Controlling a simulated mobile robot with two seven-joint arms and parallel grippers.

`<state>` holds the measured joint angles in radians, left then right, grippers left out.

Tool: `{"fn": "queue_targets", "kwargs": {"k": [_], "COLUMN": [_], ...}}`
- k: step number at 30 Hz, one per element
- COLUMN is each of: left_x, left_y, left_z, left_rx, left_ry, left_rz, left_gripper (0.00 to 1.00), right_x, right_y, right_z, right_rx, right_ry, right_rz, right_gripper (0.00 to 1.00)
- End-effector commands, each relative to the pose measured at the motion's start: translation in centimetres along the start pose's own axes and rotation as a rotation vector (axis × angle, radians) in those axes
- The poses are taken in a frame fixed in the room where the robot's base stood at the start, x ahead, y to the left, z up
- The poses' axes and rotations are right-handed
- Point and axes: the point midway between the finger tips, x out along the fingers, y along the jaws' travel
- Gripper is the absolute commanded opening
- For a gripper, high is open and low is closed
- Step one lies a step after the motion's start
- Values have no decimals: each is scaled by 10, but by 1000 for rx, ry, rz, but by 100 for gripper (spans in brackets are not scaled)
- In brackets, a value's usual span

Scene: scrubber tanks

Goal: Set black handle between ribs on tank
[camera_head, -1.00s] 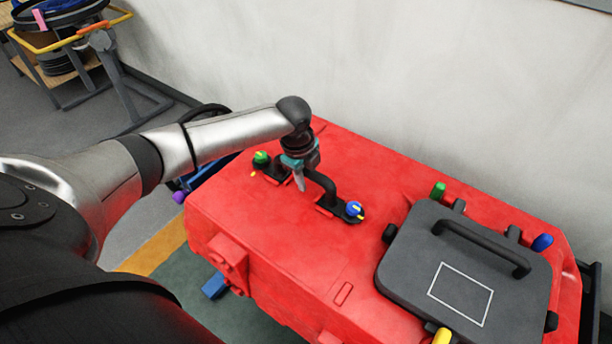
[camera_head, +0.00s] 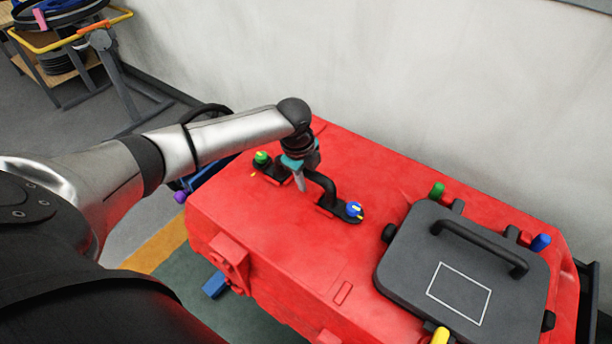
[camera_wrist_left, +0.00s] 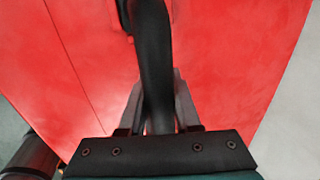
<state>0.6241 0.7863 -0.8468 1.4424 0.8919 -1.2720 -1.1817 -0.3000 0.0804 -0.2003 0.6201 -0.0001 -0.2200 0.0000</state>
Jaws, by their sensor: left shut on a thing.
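The black handle (camera_head: 325,187) is a raised bar with flat end feet on the red tank (camera_head: 265,225). A green knob (camera_head: 261,157) is at its far left foot and a blue knob (camera_head: 354,209) at its near right foot. Low red ribs show beside the feet; I cannot tell whether the feet are fully seated between them. My left gripper (camera_head: 300,178) is shut on the handle's bar from above. In the left wrist view the bar (camera_wrist_left: 155,70) runs between the two fingers. My right gripper is not in view.
A dark grey lid (camera_head: 465,265) with its own black handle (camera_head: 480,248) covers the right part of the tank. Green, blue and yellow knobs surround it. A pale wall (camera_head: 420,80) stands close behind. A cart (camera_head: 70,50) stands at the far left.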

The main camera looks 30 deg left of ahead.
Motion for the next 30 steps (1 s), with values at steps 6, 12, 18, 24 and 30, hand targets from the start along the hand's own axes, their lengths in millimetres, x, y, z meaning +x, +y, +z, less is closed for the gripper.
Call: {"fn": "queue_targets", "kwargs": {"k": [6,12,18,24,30], "left_x": [-1,-1,-1,-1,0], "left_y": [0,0,0,0,0], "left_z": [0,0,0,0,0], "left_rx": [0,0,0,0,0], "left_ry": [0,0,0,0,0], "left_rz": [-1,-1,0,0,2], "left_gripper": [0,34,56,66,81], "right_x": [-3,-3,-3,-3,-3], "right_y": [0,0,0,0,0], "right_z": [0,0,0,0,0], "right_rx": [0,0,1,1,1], "right_ry": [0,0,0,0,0], "right_rz": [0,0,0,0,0], "right_gripper": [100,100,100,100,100]}}
